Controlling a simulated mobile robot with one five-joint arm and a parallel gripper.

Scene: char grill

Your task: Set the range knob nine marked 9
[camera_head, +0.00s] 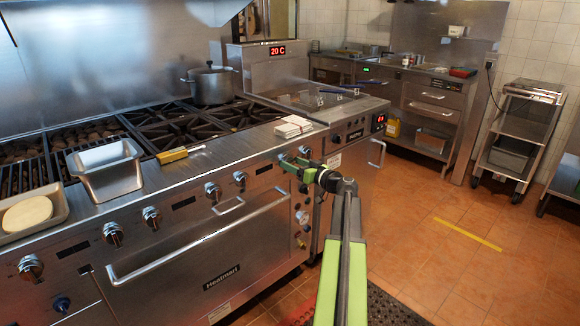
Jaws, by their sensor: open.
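The range (185,230) has a steel front with a row of several knobs. Knobs show at the far left (31,267), left of centre (152,216) and nearer the right (240,179). Two more at the right end, one of them this knob (305,151), are close to my gripper. I cannot read any number by the knobs, so I cannot tell which is marked 9. My gripper (289,163) is open, with its green fingers pointing left at the right-end knobs. Whether it touches a knob is unclear; the fingers partly cover that area.
A steel pan (106,172), a yellow-handled brush (180,154) and a stack of cloths (293,126) lie along the range's front ledge. A pot (210,85) stands on the burners. Oven handles stick out below the knobs.

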